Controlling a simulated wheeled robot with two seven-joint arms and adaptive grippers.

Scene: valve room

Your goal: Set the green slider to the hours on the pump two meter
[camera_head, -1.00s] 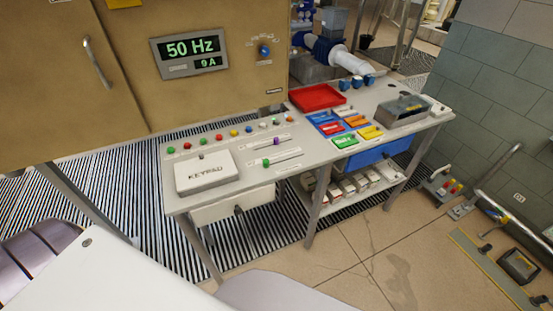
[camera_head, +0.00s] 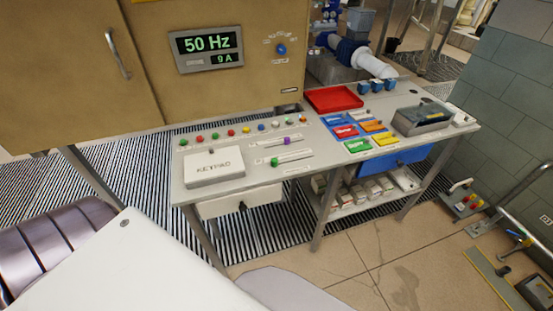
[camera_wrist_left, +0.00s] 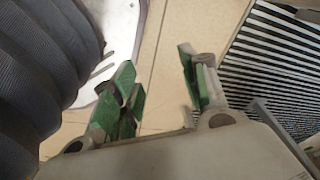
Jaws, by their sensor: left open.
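The green slider (camera_head: 275,162) is a small knob at the left end of its slot on the grey bench top, in the head view. A purple slider (camera_head: 287,140) sits on a similar slot just behind it. A lit display (camera_head: 208,48) on the tan cabinet reads 50 Hz and 9 A. I cannot make out any pump two label or hours reading. My left gripper (camera_wrist_left: 158,90) shows in the left wrist view with its green-padded fingers apart and only floor between them. It is away from the slider. My right gripper is not in view.
A keypad box (camera_head: 214,168) lies left of the sliders, with a row of coloured buttons (camera_head: 231,133) behind. A red tray (camera_head: 333,99), coloured label plates (camera_head: 346,131) and a grey box (camera_head: 423,118) are on the right. Tiled floor (camera_head: 375,255) in front is clear.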

